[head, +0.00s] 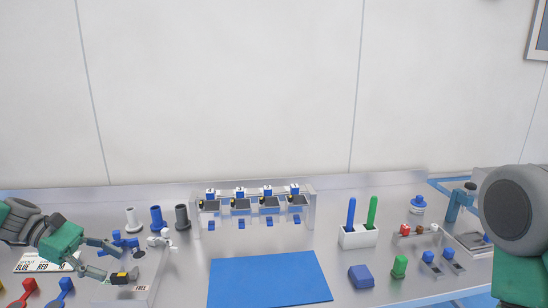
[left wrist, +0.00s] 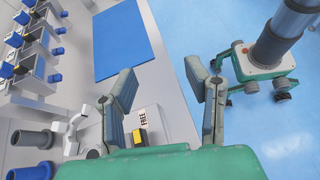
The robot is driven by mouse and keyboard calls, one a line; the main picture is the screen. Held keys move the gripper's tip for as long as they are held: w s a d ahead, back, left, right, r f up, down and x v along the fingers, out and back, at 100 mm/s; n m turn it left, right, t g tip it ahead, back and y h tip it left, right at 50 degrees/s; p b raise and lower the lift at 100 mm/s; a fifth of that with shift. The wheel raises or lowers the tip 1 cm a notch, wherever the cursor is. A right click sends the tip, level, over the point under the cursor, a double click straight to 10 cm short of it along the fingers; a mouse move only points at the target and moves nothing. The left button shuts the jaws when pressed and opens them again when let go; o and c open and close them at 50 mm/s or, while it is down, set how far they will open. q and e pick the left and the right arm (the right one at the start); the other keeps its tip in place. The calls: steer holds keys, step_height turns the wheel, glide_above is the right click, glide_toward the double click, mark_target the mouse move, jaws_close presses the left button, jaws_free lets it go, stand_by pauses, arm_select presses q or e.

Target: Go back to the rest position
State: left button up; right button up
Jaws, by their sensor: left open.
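My left gripper (head: 115,264) is at the left of the bench, above a pale block marked FREE (head: 139,291). Its two fingers are spread wide with nothing between them. In the left wrist view the gripper (left wrist: 160,70) is also open and empty. A black and yellow piece (head: 124,278) sits on the FREE block, close to the lower finger in the head view. It also shows in the left wrist view (left wrist: 138,137), beside the left finger. My right gripper is not in view; only a part of my right arm shows at the right edge.
A blue mat (head: 268,280) lies clear at the front middle. Behind it stands a clear rack (head: 254,208) with several dispensers. A white holder (head: 358,237) with blue and green sticks is to the right. Upright cylinders (head: 156,217) and a small white arm-like device (head: 161,240) stand near my left gripper.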

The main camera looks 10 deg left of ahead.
arm_select(q)
steer(key=s+d+f+m+g+y+b, duration=0.1)
steer(key=s+d+f+m+y+b, duration=0.2)
steer(key=f, duration=0.5)
steer(key=s+d+f+m+g+y+b, duration=0.1)
steer(key=s+d+f+y, duration=0.2)
steer(key=f, duration=0.6)
steer(key=s+d+f+m+y+b, duration=0.1)
steer(key=s+d+f+m+b, duration=0.15)
steer(key=d+f, duration=0.4)
steer(key=s+f+m+y+b, duration=0.2)
steer(key=s+f+m, duration=0.4)
steer(key=s, duration=0.4)
steer(key=s+f+m+t+y+b, duration=0.1)
steer(key=s+f+m+y+b, duration=0.2)
steer(key=s+f+m, duration=0.3)
steer(key=s+f+b, duration=0.1)
steer(key=s+f, duration=0.1)
steer(key=s, duration=0.1)
steer(key=shift+s+d+f, duration=0.15)
steer(key=shift+s+d, duration=0.15)
steer(key=shift+s, duration=0.1)
steer(key=shift+a, duration=0.1)
steer(key=shift+w, duration=0.15)
